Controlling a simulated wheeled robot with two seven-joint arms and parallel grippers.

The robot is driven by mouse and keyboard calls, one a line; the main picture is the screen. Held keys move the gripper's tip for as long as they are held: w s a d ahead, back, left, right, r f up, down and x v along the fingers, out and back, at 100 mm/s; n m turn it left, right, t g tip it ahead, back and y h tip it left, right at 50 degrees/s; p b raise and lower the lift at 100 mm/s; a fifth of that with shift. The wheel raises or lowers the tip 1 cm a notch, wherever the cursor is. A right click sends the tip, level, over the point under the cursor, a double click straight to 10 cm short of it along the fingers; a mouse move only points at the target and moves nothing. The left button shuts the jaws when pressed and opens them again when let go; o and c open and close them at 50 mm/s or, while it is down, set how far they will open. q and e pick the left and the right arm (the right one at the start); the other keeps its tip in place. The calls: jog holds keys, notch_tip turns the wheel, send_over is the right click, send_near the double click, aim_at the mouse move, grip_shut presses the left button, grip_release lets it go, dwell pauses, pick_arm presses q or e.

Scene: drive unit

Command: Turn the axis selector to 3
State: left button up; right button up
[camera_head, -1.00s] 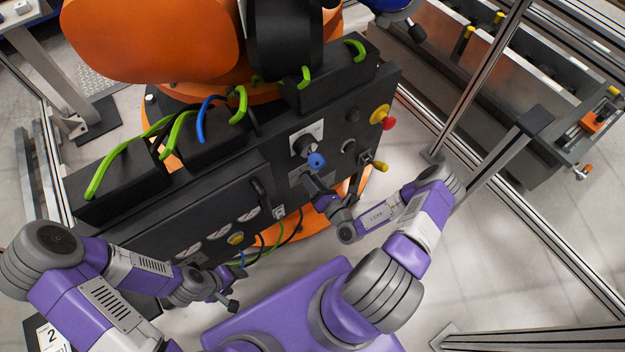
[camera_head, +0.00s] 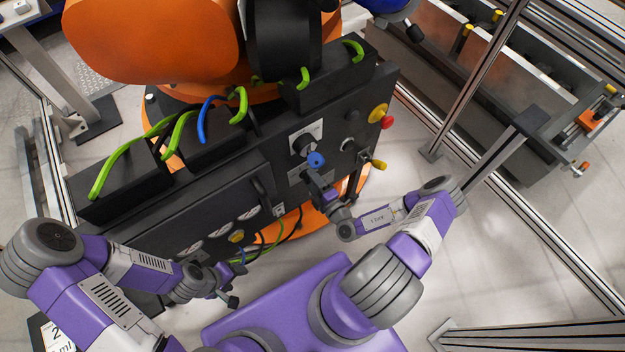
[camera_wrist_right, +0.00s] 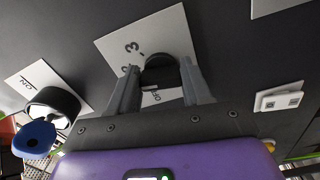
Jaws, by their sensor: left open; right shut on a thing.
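The axis selector is a black knob (camera_wrist_right: 160,72) on a white plate (camera_wrist_right: 138,42) in the right wrist view. In the head view my right gripper (camera_head: 313,178) is against the black panel below the blue handle and hides most of the knob. My left gripper (camera_head: 236,282) is open, low in front of the cabinet, away from the selector.
A switch with a blue handle (camera_head: 316,159) sits just above my right gripper; its ON plate shows in the right wrist view (camera_wrist_right: 30,78). A red and yellow emergency button (camera_head: 382,116) is at upper right. Green cables (camera_head: 130,152) loop over the cabinet.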

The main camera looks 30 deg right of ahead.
jog(key=shift+a+f+m+b, duration=0.1)
jog(key=shift+m+b, duration=0.2)
jog(key=shift+m, duration=2.15)
jog(key=shift+a+f+m+b, duration=0.1)
jog(key=shift+m+b, duration=0.15)
jog(key=shift+m, duration=2.2)
jog(key=o, duration=1.1)
jog(key=shift+c, duration=0.2)
jog(key=s, duration=0.7)
jog(key=shift+s+d+p, duration=0.3)
jog(key=shift+p, duration=0.1)
